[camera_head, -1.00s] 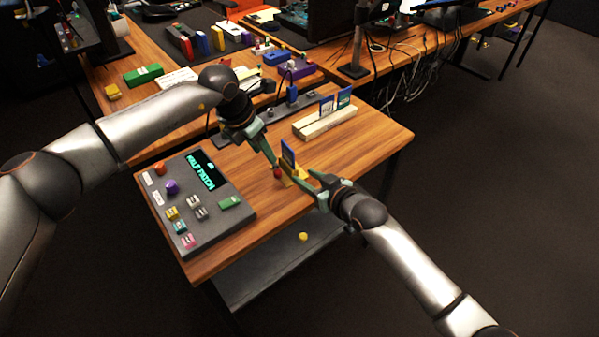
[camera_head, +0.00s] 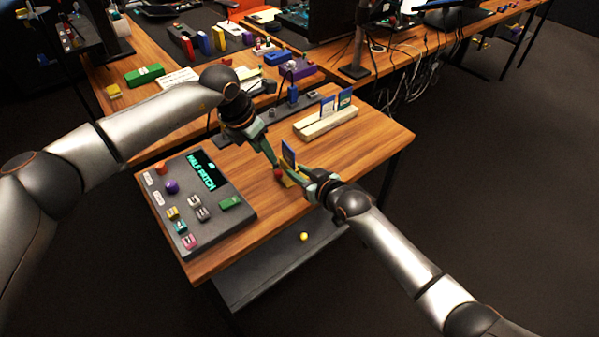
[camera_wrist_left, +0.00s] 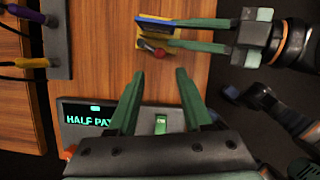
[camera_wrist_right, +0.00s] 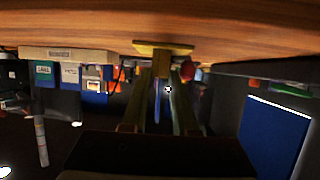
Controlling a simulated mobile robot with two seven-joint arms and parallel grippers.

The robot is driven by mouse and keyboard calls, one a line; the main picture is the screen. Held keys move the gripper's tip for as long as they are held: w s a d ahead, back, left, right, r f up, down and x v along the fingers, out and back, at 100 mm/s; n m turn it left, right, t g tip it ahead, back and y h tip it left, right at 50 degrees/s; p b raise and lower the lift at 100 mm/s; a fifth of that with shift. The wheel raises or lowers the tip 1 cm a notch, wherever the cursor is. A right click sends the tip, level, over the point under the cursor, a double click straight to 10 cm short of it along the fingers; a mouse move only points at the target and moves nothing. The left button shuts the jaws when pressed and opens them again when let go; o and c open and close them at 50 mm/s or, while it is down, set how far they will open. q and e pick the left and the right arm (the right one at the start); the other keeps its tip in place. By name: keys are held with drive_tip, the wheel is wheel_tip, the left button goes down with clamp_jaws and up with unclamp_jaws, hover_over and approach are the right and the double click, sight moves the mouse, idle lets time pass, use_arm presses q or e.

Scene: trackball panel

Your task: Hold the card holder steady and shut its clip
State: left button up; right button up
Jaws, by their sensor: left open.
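The card holder has a yellow base (camera_wrist_left: 141,40) with a blue card (camera_head: 288,153) upright in it, near the small table's front right edge. A red-ended piece (camera_wrist_left: 158,53), perhaps its clip, sits beside the card and also shows in the right wrist view (camera_wrist_right: 187,70). My right gripper (camera_wrist_left: 172,33) reaches in from the right, its fingers apart on either side of part of the holder; contact is unclear. My left gripper (camera_head: 275,163) is open and empty close to the holder; its fingers (camera_wrist_left: 156,75) point towards it.
A grey panel (camera_head: 228,218) with coloured buttons and a "HALF PATCH" display lies at the left of the table. A pale rack (camera_head: 328,124) with blue cards stands behind the holder. A dark strip with cables is at the back. Bare wood lies right of the holder.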

clamp_jaws()
use_arm(q)
drive_tip(key=shift+c, duration=0.2)
